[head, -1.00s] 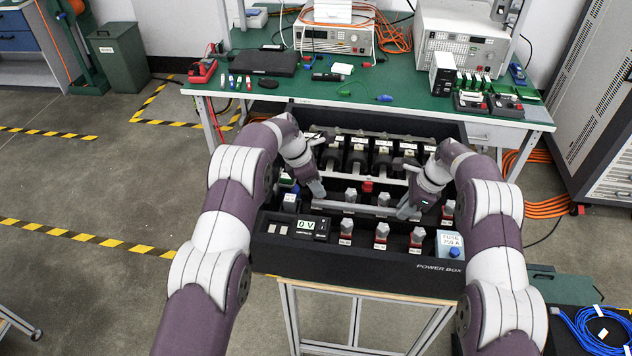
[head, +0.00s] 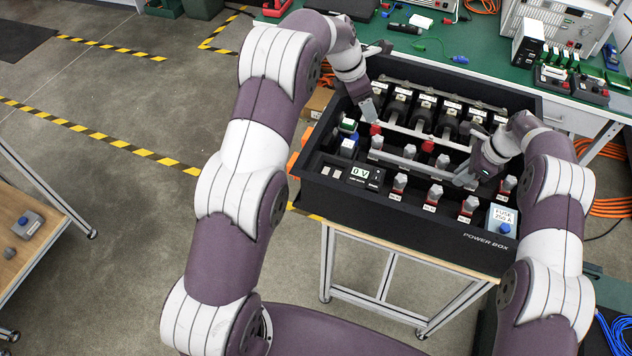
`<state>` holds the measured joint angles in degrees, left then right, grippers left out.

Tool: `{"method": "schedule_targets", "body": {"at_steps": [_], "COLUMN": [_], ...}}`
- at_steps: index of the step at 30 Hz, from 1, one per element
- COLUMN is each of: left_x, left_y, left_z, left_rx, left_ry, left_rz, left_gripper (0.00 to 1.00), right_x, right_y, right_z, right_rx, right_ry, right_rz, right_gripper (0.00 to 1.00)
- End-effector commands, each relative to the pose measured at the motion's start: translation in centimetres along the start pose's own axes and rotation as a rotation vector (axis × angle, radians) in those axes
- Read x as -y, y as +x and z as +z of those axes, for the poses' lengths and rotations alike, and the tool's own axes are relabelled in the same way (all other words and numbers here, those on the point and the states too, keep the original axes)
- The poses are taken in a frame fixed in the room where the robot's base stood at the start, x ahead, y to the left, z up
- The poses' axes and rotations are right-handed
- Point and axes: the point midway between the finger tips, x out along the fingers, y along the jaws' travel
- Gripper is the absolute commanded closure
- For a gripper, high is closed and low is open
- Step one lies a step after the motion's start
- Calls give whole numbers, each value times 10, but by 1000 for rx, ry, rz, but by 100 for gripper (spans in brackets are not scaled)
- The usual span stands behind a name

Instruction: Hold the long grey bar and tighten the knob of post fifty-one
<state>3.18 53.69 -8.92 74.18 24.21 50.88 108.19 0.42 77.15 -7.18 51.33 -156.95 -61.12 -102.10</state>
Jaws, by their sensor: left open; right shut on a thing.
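The long grey bar (head: 410,163) lies across the middle of the black power box, running from a post at its left end toward my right gripper. My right gripper (head: 464,178) is shut on the bar near its right end. My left gripper (head: 370,112) is open and empty, above the box's left part, behind the bar's left end. A red-topped post (head: 375,130) is just below its fingertips; I cannot tell whether they touch. Grey-knobbed posts stand behind the bar and in a front row, including one front post (head: 399,183). The post numbers are too small to read.
A green bench (head: 480,62) with instruments is behind. A wooden table (head: 25,235) is at left. Floor left is clear.

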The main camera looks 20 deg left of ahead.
Motion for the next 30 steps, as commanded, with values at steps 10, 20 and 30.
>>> {"method": "schedule_targets", "body": {"at_steps": [10,20,30], "left_x": [73,141,199], "left_y": [-38,-64,-79], "left_z": [-52,-104,-150], "left_rx": [-146,-233,-268], "left_ry": [721,1317,1784], "left_rz": [-21,-104,-201], "left_gripper": [41,41,41], "right_x": [6,6,7], "right_y": [-8,-8,-8], "right_z": [2,2,2], "right_rx": [1,0,0], "right_ry": [-4,-4,-4], "right_rz": [-24,-25,-25], "right_gripper": [100,100,100]}}
